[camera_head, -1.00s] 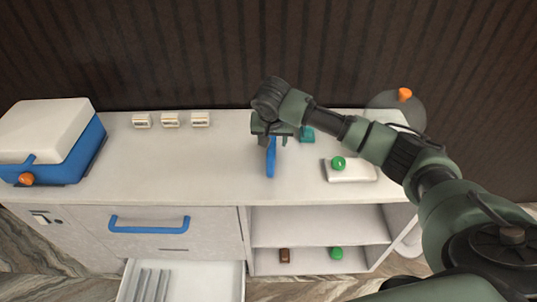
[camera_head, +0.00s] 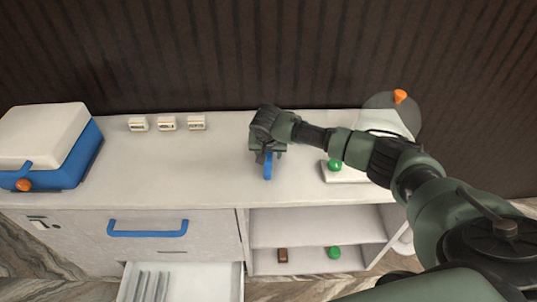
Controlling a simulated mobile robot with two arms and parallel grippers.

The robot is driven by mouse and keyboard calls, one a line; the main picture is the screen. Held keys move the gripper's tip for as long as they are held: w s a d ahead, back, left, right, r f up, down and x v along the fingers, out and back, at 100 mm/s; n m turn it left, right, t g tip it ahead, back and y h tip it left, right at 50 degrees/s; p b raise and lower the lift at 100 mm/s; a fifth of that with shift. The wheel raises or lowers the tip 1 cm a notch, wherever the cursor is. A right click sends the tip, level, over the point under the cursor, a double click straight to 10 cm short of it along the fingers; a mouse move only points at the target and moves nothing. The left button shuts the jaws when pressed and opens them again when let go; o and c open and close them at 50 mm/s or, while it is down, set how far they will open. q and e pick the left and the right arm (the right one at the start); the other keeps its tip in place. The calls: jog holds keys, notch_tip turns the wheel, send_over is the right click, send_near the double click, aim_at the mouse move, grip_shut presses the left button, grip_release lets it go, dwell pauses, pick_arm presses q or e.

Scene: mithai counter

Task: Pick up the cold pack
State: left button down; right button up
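A thin blue upright piece (camera_head: 268,167), which looks like the cold pack, stands on the white counter near its middle. My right gripper (camera_head: 266,156) is over it from above, with its fingers low around its upper part. The gripper hides the top of the blue piece. I cannot tell whether the fingers are closed on it or only beside it. My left gripper is not in view.
A blue and white cooler box (camera_head: 50,145) with an orange knob stands at the left. Small label blocks (camera_head: 167,124) line the back. A green ball (camera_head: 335,165) rests on a white pad (camera_head: 345,176) at the right. A drawer (camera_head: 232,282) below is open.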

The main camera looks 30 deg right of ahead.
jog(key=shift+f, duration=0.25)
dwell(0.5)
grip_shut()
